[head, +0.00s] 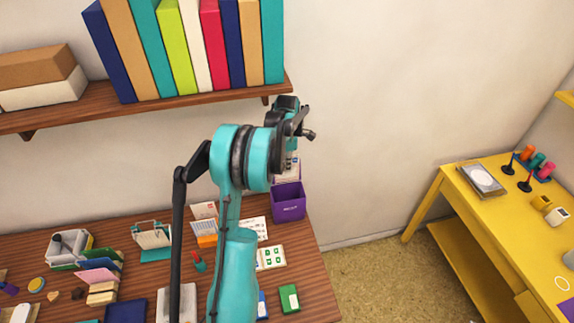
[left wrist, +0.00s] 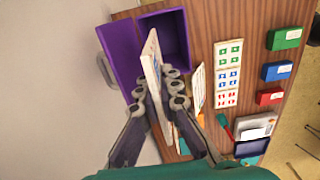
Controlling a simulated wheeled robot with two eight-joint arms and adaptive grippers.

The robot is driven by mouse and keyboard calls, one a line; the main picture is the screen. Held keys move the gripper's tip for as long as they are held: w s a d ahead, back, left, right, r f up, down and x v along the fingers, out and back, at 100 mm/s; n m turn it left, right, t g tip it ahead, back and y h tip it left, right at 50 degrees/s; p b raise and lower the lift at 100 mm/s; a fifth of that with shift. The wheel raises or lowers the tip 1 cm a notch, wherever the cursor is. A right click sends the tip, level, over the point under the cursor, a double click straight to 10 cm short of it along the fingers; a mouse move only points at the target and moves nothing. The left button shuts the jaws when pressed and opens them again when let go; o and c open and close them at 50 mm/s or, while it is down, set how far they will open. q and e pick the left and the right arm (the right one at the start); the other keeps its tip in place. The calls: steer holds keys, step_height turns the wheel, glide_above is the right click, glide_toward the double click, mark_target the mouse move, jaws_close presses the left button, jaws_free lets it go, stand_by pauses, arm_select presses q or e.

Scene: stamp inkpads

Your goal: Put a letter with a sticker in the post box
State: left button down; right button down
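My left gripper (left wrist: 160,92) is shut on a thin white letter (left wrist: 151,60), which stands edge-on between the fingers in the left wrist view. In the head view the left gripper (head: 293,128) is raised over the back right of the desk. The purple post box (head: 288,206) stands below it at the desk's back edge. In the left wrist view the post box (left wrist: 178,28) shows its open top, with a purple panel to the left; the letter's far end overlaps it in the picture. I cannot tell whether a sticker is on the letter. My right gripper is not in view.
A stamp sticker sheet (head: 271,257) and a green inkpad box (head: 289,298) lie on the wooden desk (head: 312,270). Other papers (head: 205,232) stand left of my arm. A bookshelf (head: 150,106) hangs above. A yellow table (head: 480,215) stands at right.

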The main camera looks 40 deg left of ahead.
mark_target(287, 180)
arm_select(q)
steer(key=shift+f+b, duration=2.95)
steer(key=shift+f, duration=1.4)
steer(key=c, duration=1.6)
jaws_free()
steer(key=shift+c, duration=0.2)
steer(key=shift+r, duration=0.1)
steer(key=shift+r+p, duration=1.75)
steer(key=shift+r, duration=1.25)
